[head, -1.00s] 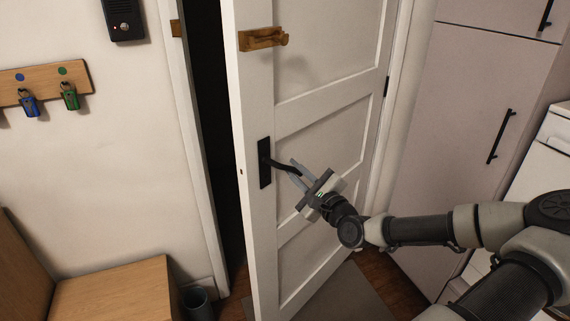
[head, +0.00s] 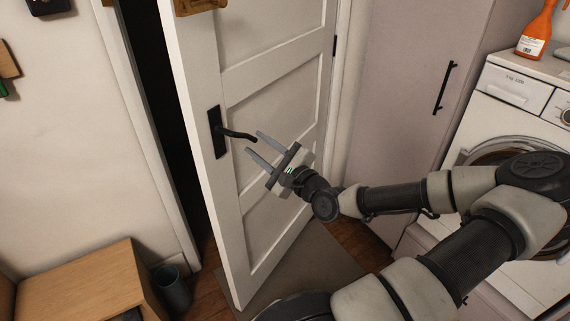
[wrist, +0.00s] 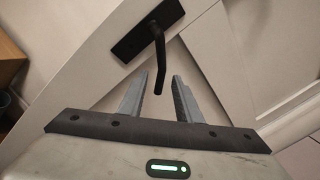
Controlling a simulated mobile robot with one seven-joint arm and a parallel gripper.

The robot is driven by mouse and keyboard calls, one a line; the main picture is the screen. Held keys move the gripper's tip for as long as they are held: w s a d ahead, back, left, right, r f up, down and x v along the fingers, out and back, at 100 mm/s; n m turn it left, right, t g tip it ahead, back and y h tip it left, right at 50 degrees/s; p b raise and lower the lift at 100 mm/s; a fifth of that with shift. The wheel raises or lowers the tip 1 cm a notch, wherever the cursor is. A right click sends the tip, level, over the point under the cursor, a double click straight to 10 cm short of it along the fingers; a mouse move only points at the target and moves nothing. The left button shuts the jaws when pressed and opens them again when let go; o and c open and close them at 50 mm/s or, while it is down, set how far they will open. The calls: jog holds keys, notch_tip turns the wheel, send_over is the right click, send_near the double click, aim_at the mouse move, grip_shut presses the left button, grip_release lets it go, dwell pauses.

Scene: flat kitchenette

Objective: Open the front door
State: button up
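The white front door (head: 265,115) stands ajar, with a dark gap between its free edge and the frame on the left. Its black lever handle (head: 236,134) sits on a dark plate near that free edge. My gripper (head: 256,147) is open, with its two fingers apart, close to the handle's free end in the head view. In the wrist view the handle (wrist: 159,60) hangs between and just beyond the two fingertips (wrist: 160,76), and nothing is gripped. Whether a finger touches the handle I cannot tell.
A wooden bench (head: 85,285) and a dark bin (head: 172,290) stand left of the doorway. A grey mat (head: 310,265) lies on the floor by the door. A tall cabinet (head: 400,90) and a washing machine (head: 510,105) with an orange spray bottle (head: 537,30) are to the right.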

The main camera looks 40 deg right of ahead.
jog(key=s+p, duration=0.1)
jog(key=s, duration=1.1)
jog(key=shift+a+f, duration=0.15)
jog(key=shift+f, duration=0.1)
jog(key=shift+s, duration=0.1)
